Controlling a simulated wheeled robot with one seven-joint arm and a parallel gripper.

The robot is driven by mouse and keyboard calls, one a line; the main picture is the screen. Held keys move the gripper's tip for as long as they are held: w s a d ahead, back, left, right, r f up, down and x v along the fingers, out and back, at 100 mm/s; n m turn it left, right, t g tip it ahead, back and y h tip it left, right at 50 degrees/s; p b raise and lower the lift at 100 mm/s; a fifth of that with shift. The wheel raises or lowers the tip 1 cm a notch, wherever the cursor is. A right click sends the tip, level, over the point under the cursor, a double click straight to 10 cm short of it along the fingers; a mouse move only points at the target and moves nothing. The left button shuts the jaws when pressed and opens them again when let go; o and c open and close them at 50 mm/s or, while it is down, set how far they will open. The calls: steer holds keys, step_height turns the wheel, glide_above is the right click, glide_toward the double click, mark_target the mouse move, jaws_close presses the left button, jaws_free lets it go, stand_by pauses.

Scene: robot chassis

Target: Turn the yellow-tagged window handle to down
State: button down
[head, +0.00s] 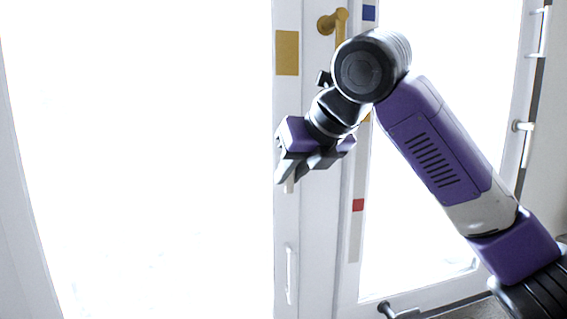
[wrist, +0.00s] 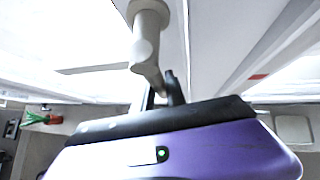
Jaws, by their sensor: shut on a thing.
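The yellow tag (head: 287,53) is on the white sash frame, at the upper middle of the head view. Below it, my gripper (head: 284,176) is at a white window handle (head: 289,186); only a short bit shows below the jaws there. In the wrist view the handle (wrist: 147,45) shows its thick round part at the top and a lever reaching into my gripper (wrist: 162,92). The jaws are shut on the lever's end. My gripper hides most of the handle in the head view, so its exact angle is hard to tell.
A brass handle (head: 333,22) sits up and right, near a blue tag (head: 369,12). A red tag (head: 358,204) is lower on the right frame. A white pull handle (head: 291,275) is below my gripper. A dark handle (head: 400,311) is at the bottom.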

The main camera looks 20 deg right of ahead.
steer(key=shift+d+h, duration=0.3)
steer(key=shift+h, duration=0.1)
stand_by(0.3)
steer(key=c, duration=1.4)
jaws_free()
steer(key=shift+o, duration=0.2)
steer(key=b+v, duration=0.1)
steer(key=v, duration=0.6)
steer(key=shift+s+r, duration=0.25)
steer(key=shift+s, duration=0.05)
